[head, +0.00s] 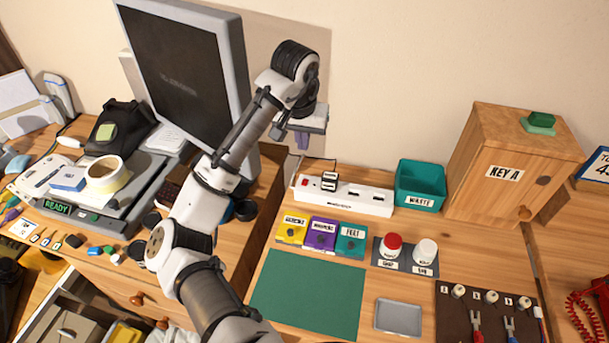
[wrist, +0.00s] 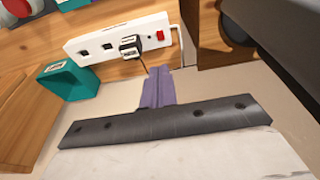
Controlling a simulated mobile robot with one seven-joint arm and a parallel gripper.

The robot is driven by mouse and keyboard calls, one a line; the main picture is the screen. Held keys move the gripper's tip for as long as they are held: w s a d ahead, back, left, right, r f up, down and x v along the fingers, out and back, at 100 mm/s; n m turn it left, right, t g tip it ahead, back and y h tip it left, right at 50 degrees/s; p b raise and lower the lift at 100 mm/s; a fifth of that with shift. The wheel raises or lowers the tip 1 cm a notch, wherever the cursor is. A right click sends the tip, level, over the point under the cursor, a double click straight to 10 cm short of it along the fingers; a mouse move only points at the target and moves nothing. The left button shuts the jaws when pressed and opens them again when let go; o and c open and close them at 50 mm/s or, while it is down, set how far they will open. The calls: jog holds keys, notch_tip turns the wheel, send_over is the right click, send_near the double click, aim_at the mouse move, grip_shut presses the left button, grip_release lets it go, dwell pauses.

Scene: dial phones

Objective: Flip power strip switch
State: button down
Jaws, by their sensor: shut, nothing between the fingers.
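A white power strip (head: 345,197) lies on the wooden desk near the wall, with a red switch (head: 305,182) at its left end and black plugs (head: 329,178) in its sockets. In the wrist view the power strip (wrist: 115,38) lies beyond the fingers, and its red switch (wrist: 160,35) is at the right end. My gripper (head: 303,143) points down above the left end of the strip, near the wall. Its purple fingers show shut and empty in the wrist view (wrist: 159,74), apart from the switch. I cannot tell which way the switch is tipped.
A teal WASTE bin (head: 419,186) and a wooden KEY A cabinet (head: 510,165) stand right of the strip. A monitor (head: 185,70) stands left of my gripper. Small coloured boxes (head: 322,234) sit in front of the strip. The green mat (head: 308,295) is clear.

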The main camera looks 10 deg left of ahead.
jog(key=shift+f, duration=0.1)
send_over(305, 183)
jog(key=f, duration=1.1)
jog(key=shift+s+f+p, duration=0.3)
jog(key=shift+s+f, duration=0.15)
jog(key=shift+f, duration=0.8)
